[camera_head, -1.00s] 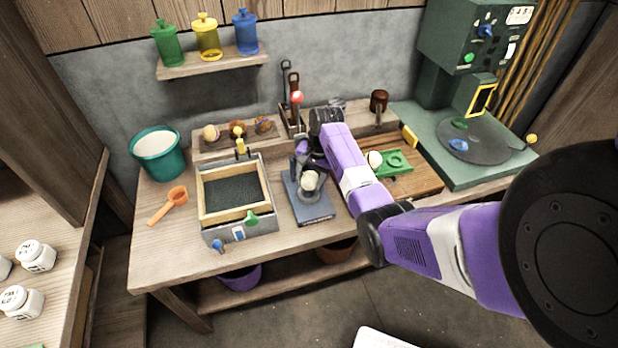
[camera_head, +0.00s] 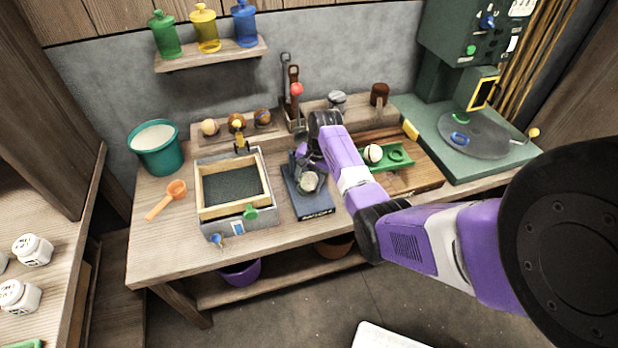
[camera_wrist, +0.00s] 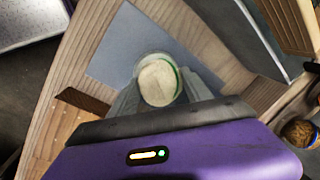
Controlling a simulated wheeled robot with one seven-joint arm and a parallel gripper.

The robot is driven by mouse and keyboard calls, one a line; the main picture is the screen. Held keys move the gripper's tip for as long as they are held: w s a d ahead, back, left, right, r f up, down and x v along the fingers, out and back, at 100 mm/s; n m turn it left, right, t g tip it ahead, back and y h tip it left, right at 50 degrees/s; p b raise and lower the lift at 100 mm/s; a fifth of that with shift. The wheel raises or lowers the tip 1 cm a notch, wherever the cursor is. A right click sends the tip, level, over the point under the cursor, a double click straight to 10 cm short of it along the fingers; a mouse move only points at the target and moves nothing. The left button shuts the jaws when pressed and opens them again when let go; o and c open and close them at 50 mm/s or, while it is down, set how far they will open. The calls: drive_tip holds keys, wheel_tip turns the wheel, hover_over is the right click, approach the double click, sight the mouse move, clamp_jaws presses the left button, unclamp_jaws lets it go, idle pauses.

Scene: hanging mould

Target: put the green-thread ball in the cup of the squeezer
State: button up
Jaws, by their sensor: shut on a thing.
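My gripper (camera_wrist: 158,88) is shut on a pale ball with a green line along its edge, the green-thread ball (camera_wrist: 157,83). In the head view the ball (camera_head: 309,182) is at the cup of the squeezer, with my dark fingers close around it. The squeezer (camera_head: 315,211) is a blue-grey stand at the middle of the bench. Its flat base (camera_wrist: 118,50) shows behind the ball in the wrist view. The fingers and ball hide most of the cup, so I cannot tell whether the ball touches its bottom.
Several balls rest on the rear ledge.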

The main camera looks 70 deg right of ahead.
drive_tip(key=o, duration=1.6)
drive_tip(key=shift+s+r, duration=0.25)
drive_tip(key=shift+r, duration=1.05)
drive_tip(key=shift+s+r, duration=0.25)
drive_tip(key=shift+r, duration=1)
drive_tip(key=shift+s+r, duration=0.25)
drive_tip(key=shift+r, duration=1.05)
